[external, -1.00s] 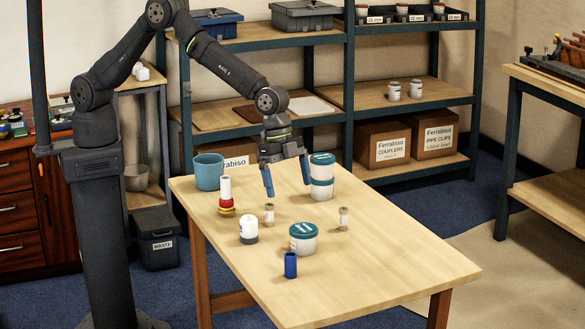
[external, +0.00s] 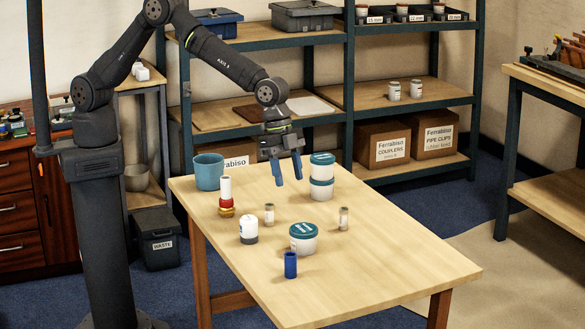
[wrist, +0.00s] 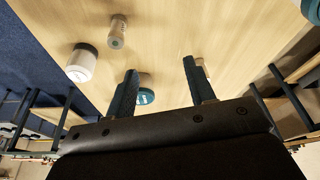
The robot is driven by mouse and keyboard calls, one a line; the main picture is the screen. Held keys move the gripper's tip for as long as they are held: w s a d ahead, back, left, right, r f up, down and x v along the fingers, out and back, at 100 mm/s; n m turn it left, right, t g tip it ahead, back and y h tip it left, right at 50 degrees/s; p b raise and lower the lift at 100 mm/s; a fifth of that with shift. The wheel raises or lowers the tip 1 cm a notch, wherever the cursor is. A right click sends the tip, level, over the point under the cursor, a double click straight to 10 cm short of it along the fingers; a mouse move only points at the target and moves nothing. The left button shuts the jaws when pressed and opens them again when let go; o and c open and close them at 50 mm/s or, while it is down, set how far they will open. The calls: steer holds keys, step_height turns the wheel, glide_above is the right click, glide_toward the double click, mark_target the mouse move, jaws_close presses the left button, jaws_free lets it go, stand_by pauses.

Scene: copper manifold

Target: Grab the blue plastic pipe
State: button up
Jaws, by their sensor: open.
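The blue plastic pipe (external: 290,265) is a short, dark blue tube. It stands upright on the wooden table (external: 370,275) near its front edge in the external view. I cannot make it out in the wrist view. My gripper (external: 288,182) is open and empty, pointing down above the back of the table. It is well behind the pipe and higher, touching nothing. The wrist view shows its two dark fingers apart, with bare table between the tips (wrist: 160,65).
A teal-lidded tub (external: 303,238) stands just behind the pipe. A white jar (external: 249,230), two small vials (external: 269,214) (external: 343,217), a red-and-brass fitting (external: 226,203), stacked tubs (external: 321,177) and a teal cup (external: 208,171) stand farther back. The table's right side is clear.

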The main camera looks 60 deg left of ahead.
steer(key=s+d+r+n+t+h, duration=0.15)
steer(key=s+d+n+h, duration=0.25)
steer(key=s+d+n, duration=0.7)
steer(key=s+d+r+n+t+h, duration=0.1)
steer(key=s+d+n+t+h, duration=0.3)
steer(key=n, duration=2.4)
glide_toward(286, 254)
steer(key=shift+t, duration=0.25)
steer(key=x, duration=0.3)
steer(key=f+x, duration=0.1)
steer(key=x, duration=0.1)
steer(key=shift+s+d, duration=0.15)
steer(key=shift+d, duration=0.05)
steer(key=shift+x, duration=2.85)
steer(key=shift+a+r, duration=0.1)
steer(key=shift+r, duration=0.05)
